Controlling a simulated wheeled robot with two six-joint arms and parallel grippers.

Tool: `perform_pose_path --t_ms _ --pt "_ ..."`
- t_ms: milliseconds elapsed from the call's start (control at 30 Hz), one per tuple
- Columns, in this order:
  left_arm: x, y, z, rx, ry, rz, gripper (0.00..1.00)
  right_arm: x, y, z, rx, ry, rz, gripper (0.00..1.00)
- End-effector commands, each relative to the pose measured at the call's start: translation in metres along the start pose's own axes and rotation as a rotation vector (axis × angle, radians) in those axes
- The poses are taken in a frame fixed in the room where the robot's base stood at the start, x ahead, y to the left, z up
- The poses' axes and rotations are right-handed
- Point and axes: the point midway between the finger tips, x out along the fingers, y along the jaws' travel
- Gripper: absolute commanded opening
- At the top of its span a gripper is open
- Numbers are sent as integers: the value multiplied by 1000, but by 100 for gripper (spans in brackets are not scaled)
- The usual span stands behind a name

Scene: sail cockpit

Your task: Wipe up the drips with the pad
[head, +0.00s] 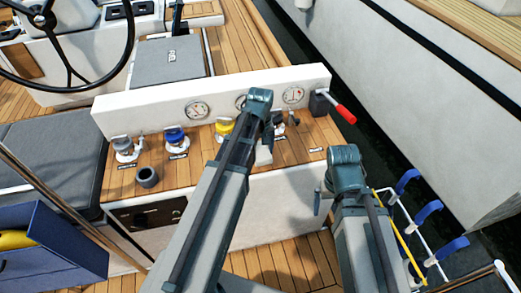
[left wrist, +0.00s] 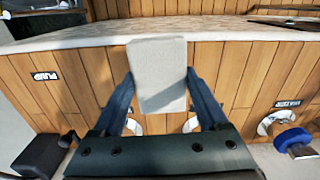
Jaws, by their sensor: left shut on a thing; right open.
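The pad (left wrist: 158,80) is a pale grey rectangular block in the left wrist view. My left gripper (left wrist: 160,88) is shut on it, with one dark blue finger on each side. The pad is over the wooden top of the winch console (head: 192,170); I cannot tell whether it touches the wood. In the head view my left arm hides most of this gripper. My right gripper (head: 318,200) shows only in part beside its arm, right of the console, open and apart from the pad. I can make out no drips in either view.
On the console stand winch-like fittings with white, blue (head: 176,135) and yellow (head: 224,128) parts, a dark cup (head: 147,176) and a red-handled lever (head: 340,108). Gauges line the white back wall. A blue bin (head: 50,245) stands lower left, and a steering wheel (head: 70,45) upper left.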

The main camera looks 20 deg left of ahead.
Motion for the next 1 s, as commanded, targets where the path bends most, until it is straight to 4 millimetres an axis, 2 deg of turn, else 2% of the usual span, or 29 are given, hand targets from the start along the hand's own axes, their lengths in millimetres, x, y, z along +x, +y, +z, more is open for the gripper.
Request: perform_pose_path --t_ms 367,700,1000 --pt "-3 0 0 0 0 0 32 -3 0 0 0 0 0 100" --pt "-31 0 0 0 0 0 32 -31 3 2 0 0 0 100" --pt "-30 0 0 0 0 0 32 -30 3 2 0 0 0 100"
